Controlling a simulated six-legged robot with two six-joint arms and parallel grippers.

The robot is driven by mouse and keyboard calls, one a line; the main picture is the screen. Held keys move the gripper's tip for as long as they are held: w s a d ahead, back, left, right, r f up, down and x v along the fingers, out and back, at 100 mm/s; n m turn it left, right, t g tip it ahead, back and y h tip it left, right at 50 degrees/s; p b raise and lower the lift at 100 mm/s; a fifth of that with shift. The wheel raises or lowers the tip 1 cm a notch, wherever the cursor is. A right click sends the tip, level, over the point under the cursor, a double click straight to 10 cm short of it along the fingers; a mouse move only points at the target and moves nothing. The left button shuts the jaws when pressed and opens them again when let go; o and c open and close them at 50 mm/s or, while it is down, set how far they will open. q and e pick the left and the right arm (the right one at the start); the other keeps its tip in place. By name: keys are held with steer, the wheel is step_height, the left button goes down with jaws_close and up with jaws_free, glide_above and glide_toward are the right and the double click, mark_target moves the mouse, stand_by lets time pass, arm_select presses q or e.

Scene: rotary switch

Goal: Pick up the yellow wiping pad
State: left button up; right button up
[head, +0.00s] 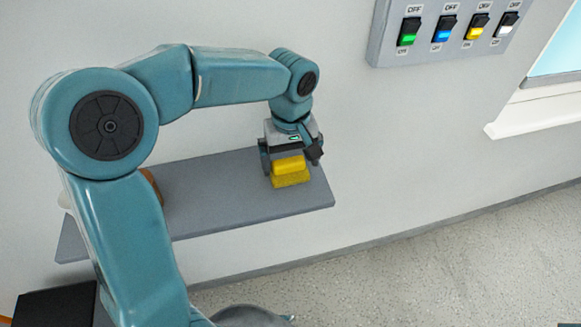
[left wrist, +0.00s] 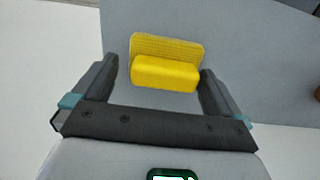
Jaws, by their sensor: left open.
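The yellow wiping pad (head: 290,172) lies on the grey shelf near its right end. It has a block-shaped grip on top of a flat, textured base. My left gripper (head: 290,161) is at the pad, reaching down from above. In the left wrist view the pad (left wrist: 166,72) sits between the two open fingers of the left gripper (left wrist: 158,80), with a gap on each side. The fingers do not close on it. My right gripper is in neither view.
The grey shelf (head: 225,196) is fixed along the wall. A brown object (head: 153,186) on its left part is mostly hidden behind my left arm. A switch panel (head: 447,52) with coloured switches is on the wall at upper right, beside a window ledge (head: 535,112).

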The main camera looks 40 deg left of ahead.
mark_target(288, 161)
arm_select(q)
steer(key=shift+s+f, duration=0.3)
steer(key=shift+s, duration=0.3)
steer(key=shift+w+a+f, duration=0.1)
steer(key=shift+w, duration=0.25)
steer(key=shift+c, duration=0.6)
steer(key=shift+w, duration=0.2)
steer(key=c, duration=0.5)
steer(key=shift+s, duration=0.15)
steer(key=shift+c, duration=0.6)
steer(key=shift+s, duration=0.25)
steer(key=shift+w, duration=0.3)
steer(key=shift+r, duration=0.4)
step_height(288, 161, up, 19)
steer(key=shift+r+p, duration=0.1)
steer(key=shift+p, duration=1.1)
steer(key=shift+s+r, duration=0.1)
steer(key=shift+s, duration=0.1)
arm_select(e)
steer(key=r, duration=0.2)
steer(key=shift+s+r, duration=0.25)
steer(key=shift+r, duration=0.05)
